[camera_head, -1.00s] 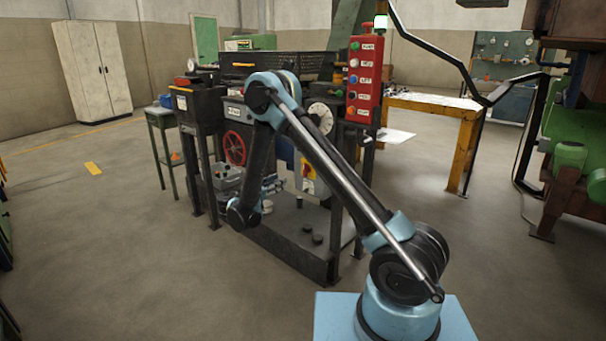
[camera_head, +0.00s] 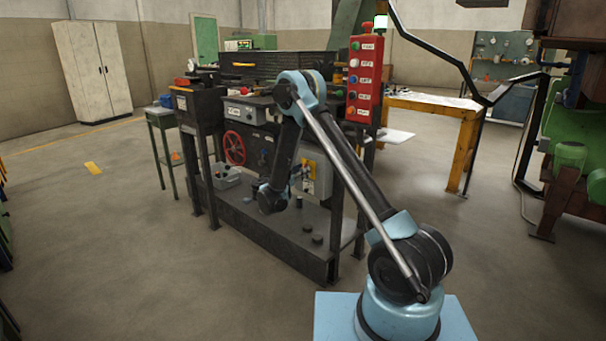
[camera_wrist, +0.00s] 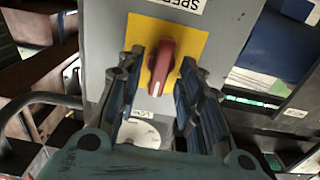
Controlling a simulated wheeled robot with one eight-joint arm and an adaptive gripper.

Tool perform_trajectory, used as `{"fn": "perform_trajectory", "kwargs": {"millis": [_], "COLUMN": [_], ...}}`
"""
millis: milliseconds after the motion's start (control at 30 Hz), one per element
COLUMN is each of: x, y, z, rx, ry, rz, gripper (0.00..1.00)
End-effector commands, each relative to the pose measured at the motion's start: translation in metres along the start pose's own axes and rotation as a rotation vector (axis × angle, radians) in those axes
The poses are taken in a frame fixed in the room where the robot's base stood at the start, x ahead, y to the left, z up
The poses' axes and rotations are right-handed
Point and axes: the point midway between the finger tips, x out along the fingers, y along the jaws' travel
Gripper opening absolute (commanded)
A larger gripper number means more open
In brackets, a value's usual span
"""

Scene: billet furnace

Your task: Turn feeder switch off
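A red rotary switch knob (camera_wrist: 161,67) sits on a yellow plate (camera_wrist: 190,40) on the front of a grey box (camera_wrist: 101,45) in the wrist view. The same yellow plate (camera_head: 309,170) shows in the head view, just right of my forearm. I cannot read whether it is labelled as the feeder switch. My gripper (camera_wrist: 161,58) is open, with one finger on each side of the knob; I cannot tell whether either touches it. In the head view my gripper is small and partly hidden at the box.
The dark machine frame (camera_head: 265,235) surrounds the grey box. A red handwheel (camera_head: 234,148) is to the left, and a red button panel (camera_head: 364,75) stands above right. A yellow table (camera_head: 468,135) is at the right.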

Motion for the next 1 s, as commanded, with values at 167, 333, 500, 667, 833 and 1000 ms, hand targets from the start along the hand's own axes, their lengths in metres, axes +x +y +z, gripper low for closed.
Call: {"fn": "perform_trajectory", "kwargs": {"millis": [167, 333, 500, 667, 833, 1000], "x": [0.0078, 0.0083, 0.0081, 0.0080, 0.0080, 0.0079], "y": [0.0002, 0.0001, 0.0001, 0.0001, -0.0001, -0.0005], "z": [0.0000, 0.0000, 0.0000, 0.0000, 0.0000, 0.0000], "rx": [0.000, 0.000, 0.000, 0.000, -0.004, -0.038], "ry": [0.000, 0.000, 0.000, 0.000, 0.000, 0.000], "rz": [0.000, 0.000, 0.000, 0.000, 0.000, -0.001], "gripper": [0.34, 0.34, 0.14, 0.00, 0.00, 0.00]}}
